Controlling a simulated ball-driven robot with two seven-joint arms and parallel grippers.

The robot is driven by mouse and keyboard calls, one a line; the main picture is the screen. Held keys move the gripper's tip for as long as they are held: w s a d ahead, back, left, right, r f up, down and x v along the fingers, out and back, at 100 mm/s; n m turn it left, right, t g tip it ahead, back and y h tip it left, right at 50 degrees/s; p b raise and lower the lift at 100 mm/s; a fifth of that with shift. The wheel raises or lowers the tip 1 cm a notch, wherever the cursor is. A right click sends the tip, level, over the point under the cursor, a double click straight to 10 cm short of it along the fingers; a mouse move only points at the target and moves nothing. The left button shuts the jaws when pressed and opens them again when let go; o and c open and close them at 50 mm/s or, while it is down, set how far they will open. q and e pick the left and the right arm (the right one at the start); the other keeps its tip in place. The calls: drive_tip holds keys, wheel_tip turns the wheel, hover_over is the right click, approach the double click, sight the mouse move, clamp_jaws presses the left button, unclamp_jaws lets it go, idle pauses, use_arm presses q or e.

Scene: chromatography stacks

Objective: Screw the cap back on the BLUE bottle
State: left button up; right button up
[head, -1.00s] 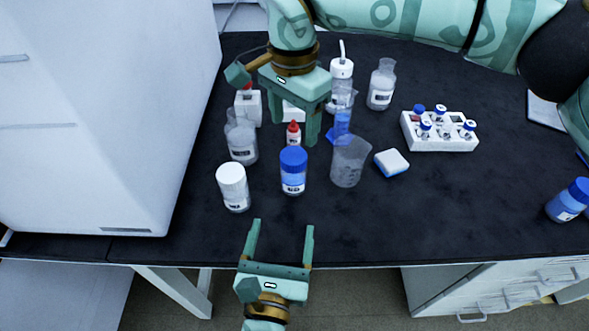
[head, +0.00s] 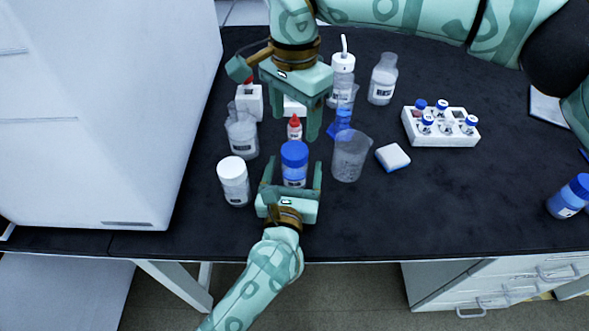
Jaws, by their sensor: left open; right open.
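A bottle with a blue cap (head: 294,154) stands upright near the front of the bench, its label facing forward. The cap sits on its top; I cannot tell whether it is screwed tight. My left gripper (head: 290,172) is open, its two fingers on either side of this bottle's body, with a visible gap at least on one side. The lower bottle is partly hidden by the gripper. My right gripper (head: 291,122) is open and empty, pointing down just behind the bottle. Another blue-capped bottle (head: 569,197) stands at the far right.
A white-capped bottle (head: 233,182) stands close left, a clear beaker (head: 350,157) close right. A red-capped dropper bottle (head: 294,129) is behind. Clear bottles, a wash bottle (head: 342,78), a vial rack (head: 440,128) and a white box crowd the bench. The right front is free.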

use_arm(q)
drive_tip(key=shift+w+d, duration=0.2)
drive_tip(key=shift+w, duration=1.2)
